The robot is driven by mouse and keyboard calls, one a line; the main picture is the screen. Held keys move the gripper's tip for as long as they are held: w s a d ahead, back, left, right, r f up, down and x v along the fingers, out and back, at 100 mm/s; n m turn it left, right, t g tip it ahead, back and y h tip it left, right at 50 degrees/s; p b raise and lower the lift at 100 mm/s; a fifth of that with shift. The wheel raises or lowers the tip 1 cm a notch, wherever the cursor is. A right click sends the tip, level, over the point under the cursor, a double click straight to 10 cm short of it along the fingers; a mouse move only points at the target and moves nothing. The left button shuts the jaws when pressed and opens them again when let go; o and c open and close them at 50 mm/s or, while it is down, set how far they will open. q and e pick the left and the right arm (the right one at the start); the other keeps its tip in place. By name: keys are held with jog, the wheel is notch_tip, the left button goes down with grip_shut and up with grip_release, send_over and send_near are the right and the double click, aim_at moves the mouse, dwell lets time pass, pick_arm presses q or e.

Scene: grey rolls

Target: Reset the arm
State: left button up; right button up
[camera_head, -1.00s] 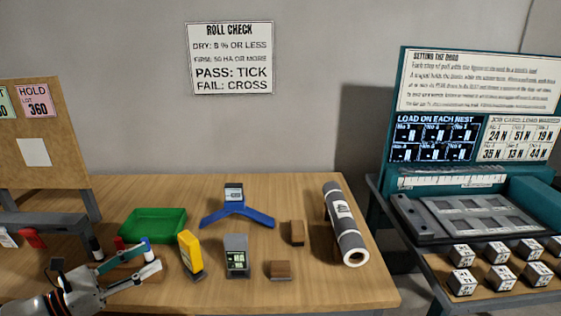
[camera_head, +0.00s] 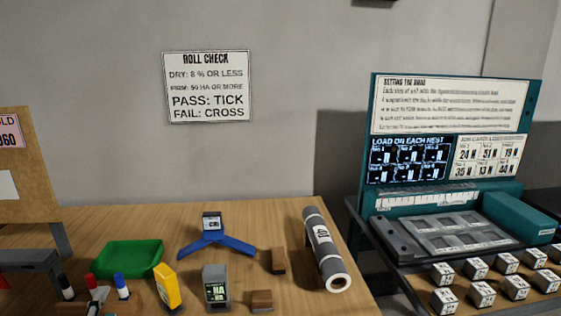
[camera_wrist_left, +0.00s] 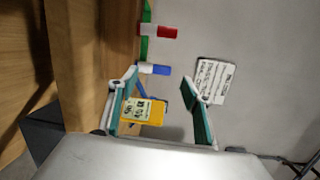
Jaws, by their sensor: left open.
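My left gripper (camera_wrist_left: 160,78) shows in the left wrist view with its two teal fingers apart. A yellow meter (camera_wrist_left: 155,113) appears in the gap between the fingers, but I see no grip on it. A blue-capped marker (camera_wrist_left: 153,70) and a red-capped marker (camera_wrist_left: 158,31) appear near and beyond the fingertips. In the head view, I cannot clearly make out the left gripper at the bottom left edge. The yellow meter (camera_head: 167,286) stands upright on the table there. My right gripper is in neither view.
The wooden table (camera_head: 285,225) holds a green tray (camera_head: 128,260), a blue stand (camera_head: 240,248), a grey meter (camera_head: 215,285), brown blocks (camera_head: 278,262) and a grey roll (camera_head: 325,247). A teal station (camera_head: 515,212) with several labelled cubes stands at the right.

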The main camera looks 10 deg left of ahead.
pick_arm(q)
jog(key=s+d+f+n+g+h, duration=0.2)
jog(key=s+d+f+n+g, duration=0.6)
jog(key=s+f, duration=0.55)
jog(key=w+d+f+n+t+h, duration=0.1)
jog(key=d+f+n+t+h, duration=0.1)
jog(key=d+f+h, duration=0.5)
jog(key=d+f+t, duration=0.1)
jog(key=d+f, duration=0.5)
jog(key=d, duration=0.4)
jog(key=shift+d+f+h, duration=0.2)
jog(key=shift+f+h, duration=0.05)
jog(key=shift+h, duration=0.05)
